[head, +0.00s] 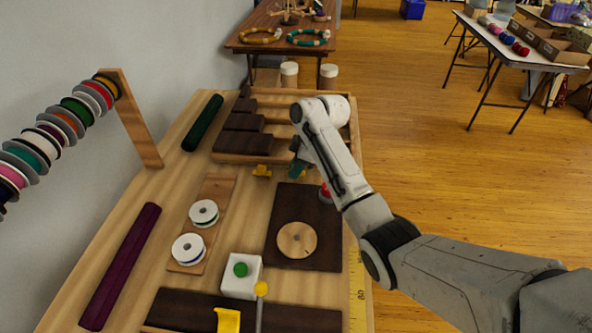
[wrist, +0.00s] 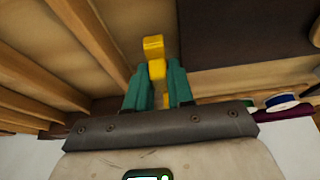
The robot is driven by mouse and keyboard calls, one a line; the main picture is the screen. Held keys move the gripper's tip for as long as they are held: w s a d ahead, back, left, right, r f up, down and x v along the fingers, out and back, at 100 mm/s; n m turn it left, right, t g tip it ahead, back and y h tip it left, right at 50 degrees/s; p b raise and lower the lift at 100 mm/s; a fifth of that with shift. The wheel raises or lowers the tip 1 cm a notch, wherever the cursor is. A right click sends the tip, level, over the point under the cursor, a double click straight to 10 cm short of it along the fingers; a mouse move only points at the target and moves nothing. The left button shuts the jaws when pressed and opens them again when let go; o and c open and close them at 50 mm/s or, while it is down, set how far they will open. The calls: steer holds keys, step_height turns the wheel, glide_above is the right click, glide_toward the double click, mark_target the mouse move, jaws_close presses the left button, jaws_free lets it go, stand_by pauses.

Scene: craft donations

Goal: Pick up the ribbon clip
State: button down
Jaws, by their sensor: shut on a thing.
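The ribbon clip is a small yellow piece, seen in the wrist view (wrist: 156,68) between the two teal fingers of my gripper (wrist: 157,82). The fingers are shut on it, and part of it sticks out beyond their tips. In the head view my gripper (head: 298,170) is near the front edge of the stepped wooden rack, partly hidden by my arm. A bit of yellow (head: 281,173) shows just left of the fingers, with another yellow piece (head: 262,171) beside it. I cannot tell from the head view how high the clip is above the table.
The stepped rack (head: 240,144) stands just behind my gripper. A dark board (head: 306,204) with a round wooden disc lies in front, with a red-topped object (head: 325,192) near its corner. Left are a strip (head: 216,189) with two white spools, and a green roll (head: 203,123).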

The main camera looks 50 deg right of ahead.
step_height(320, 180, up, 2)
steer(key=shift+s+r, duration=0.1)
steer(key=shift+r, duration=0.15)
steer(key=s+a+r+p, duration=0.2)
steer(key=s+r+p, duration=0.6)
steer(key=s, duration=0.5)
steer(key=shift+s+r, duration=0.35)
steer(key=shift+r, duration=0.4)
